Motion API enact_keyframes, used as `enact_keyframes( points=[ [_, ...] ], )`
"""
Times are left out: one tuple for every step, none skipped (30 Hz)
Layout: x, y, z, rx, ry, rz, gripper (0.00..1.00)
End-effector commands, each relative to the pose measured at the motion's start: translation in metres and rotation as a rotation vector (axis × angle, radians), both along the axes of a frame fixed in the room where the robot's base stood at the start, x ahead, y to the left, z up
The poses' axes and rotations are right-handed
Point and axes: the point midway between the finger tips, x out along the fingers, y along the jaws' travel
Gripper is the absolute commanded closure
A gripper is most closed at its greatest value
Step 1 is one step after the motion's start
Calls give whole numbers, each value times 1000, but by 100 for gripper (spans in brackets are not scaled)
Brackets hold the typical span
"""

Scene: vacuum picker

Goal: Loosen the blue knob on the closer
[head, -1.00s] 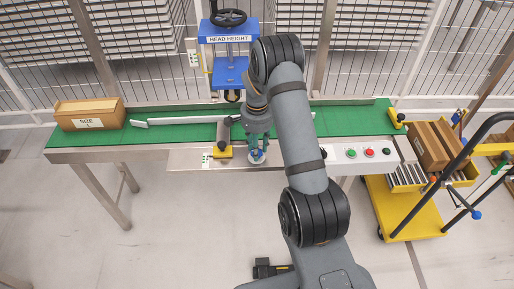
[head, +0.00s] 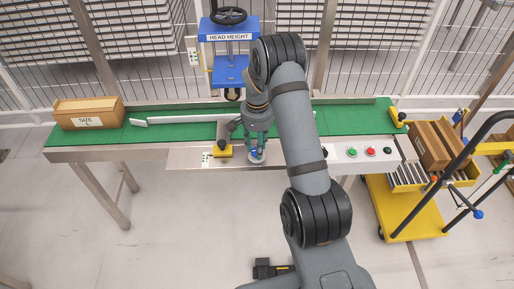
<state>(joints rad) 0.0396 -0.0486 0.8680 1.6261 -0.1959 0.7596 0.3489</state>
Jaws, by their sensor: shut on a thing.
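The closer is a green-belted bench (head: 175,133) with a blue press head (head: 229,72) labelled HEAD HEIGHT and a black handwheel (head: 228,17) on top. My gripper (head: 257,154) points down at the bench's front metal ledge, right of a yellow block. It is shut on the blue knob (head: 255,153), which shows only as a small blue patch between the fingers over a pale round base. My fingers and wrist hide most of the knob.
A yellow block with a black knob (head: 222,151) sits just left of my gripper. A panel with green and red buttons (head: 362,153) is to the right. A carton marked SIZE L (head: 90,113) stands at the belt's left end. A yellow cart (head: 415,205) stands right.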

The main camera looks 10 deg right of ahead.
Motion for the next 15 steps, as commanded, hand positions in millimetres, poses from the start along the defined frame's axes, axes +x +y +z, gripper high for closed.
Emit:
enact_keyframes(
  points=[
    [7, -4, 3, -4, -21, 41, 94],
    [7, -4, 3, -4, -21, 67, 94],
    [8, -4, 3, -4, -22, 100, 94],
    [8, -4, 3, -4, -22, 125, 94],
    [8, -4, 3, -5, -21, 148, 94],
    [8, -4, 3, -5, -21, 179, 94],
    [8, -3, 3, -5, -21, 201, 94],
    [8, -3, 3, -4, -21, 223, 94],
    [8, -3, 3, -4, -21, 250, 94],
    [8, -3, 3, -5, -20, 269, 94],
    [8, -3, 3, -6, -21, 287, 94],
    [8, -3, 4, -5, -21, 310, 94],
    [8, -3, 4, -5, -21, 325, 94],
    [8, -2, 4, -5, -21, 340, 94],
    [8, -2, 4, -5, -21, 356, 94]
  ],
)
